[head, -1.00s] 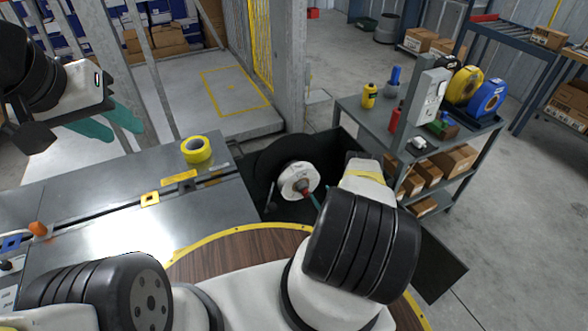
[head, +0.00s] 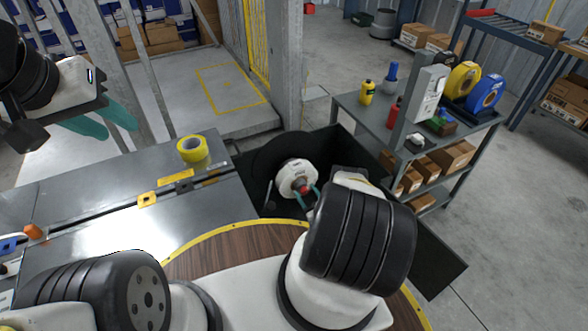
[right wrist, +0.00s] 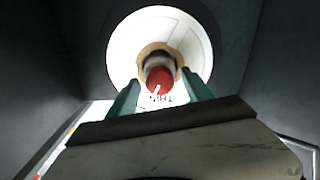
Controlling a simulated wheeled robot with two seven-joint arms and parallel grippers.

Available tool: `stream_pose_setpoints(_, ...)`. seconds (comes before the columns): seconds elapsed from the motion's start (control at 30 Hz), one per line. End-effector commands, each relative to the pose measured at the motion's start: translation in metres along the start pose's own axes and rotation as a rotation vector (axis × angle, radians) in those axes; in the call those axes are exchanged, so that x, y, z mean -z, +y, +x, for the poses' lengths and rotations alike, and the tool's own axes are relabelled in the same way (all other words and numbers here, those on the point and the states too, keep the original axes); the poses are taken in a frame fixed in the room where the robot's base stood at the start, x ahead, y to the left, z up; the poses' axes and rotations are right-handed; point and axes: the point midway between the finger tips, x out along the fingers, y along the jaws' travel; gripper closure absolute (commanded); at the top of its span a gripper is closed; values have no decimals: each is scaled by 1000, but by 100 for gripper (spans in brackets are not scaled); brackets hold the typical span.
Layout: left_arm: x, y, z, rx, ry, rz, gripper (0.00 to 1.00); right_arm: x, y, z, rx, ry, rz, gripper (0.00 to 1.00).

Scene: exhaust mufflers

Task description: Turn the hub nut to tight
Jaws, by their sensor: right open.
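The hub nut (head: 301,187) is a small red knob at the centre of a round white hub (head: 291,176) in a dark recess. In the right wrist view the nut (right wrist: 160,80) has a white mark on its face, and a brown ring shows behind it. My right gripper (head: 308,195) is open, with a teal finger on each side of the nut; it also shows in the right wrist view (right wrist: 161,95). I cannot tell whether the fingers touch the nut. My left gripper (head: 105,122) is open and empty, at the upper left, far from the hub.
Dark panels (head: 348,146) surround the hub. A grey shelf (head: 375,120) with bottles, tape reels and boxes stands to the right.

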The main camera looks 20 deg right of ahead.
Motion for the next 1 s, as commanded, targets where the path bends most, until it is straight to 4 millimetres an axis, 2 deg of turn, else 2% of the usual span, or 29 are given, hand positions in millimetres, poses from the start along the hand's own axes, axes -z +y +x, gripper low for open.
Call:
stream_pose_setpoints(0.13,0,0,0,0,0,0,64,0,0,0,0,0,0,41)
stream_pose_setpoints(0.17,0,0,0,0,0,0,64,0,0,0,0,0,0,45)
stream_pose_setpoints(0.4,0,0,0,0,0,0,64,0,0,0,0,0,0,92)
stream_pose_setpoints(0.47,0,0,0,0,0,0,64,0,0,0,0,0,0,100)
stream_pose_setpoints(0.77,0,0,0,0,0,0,64,0,0,0,-1,-1,39,100)
stream_pose_setpoints(1.0,0,0,0,0,0,0,64,0,1,-1,-2,-1,177,100)
